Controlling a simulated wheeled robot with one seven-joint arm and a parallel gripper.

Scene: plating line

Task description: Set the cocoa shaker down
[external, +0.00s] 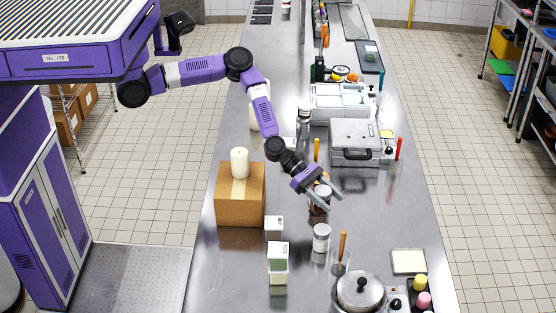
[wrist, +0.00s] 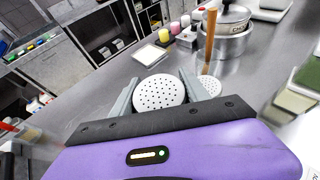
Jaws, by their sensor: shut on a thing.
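The cocoa shaker (external: 317,207), a jar with brown contents, is between the fingers of my gripper (external: 333,203) over the steel counter in the external view. My gripper is shut on it. In the wrist view its white perforated lid (wrist: 158,93) sits between the two grey fingers and looks roughly upright. My fingers partly hide the jar in the external view. I cannot tell whether its base touches the counter. A second shaker (external: 321,238) with a pale body stands just in front of it; its perforated lid also shows in the wrist view (wrist: 210,86), beyond the right finger.
A cardboard box (external: 241,205) with a white candle-like cylinder (external: 239,163) stands left. Small containers (external: 278,263) stand near the front. A lidded pot (external: 360,292) and a wooden-handled tool (external: 342,247) are at front right. A grey case (external: 355,142) lies behind. Bare counter (external: 385,215) lies right.

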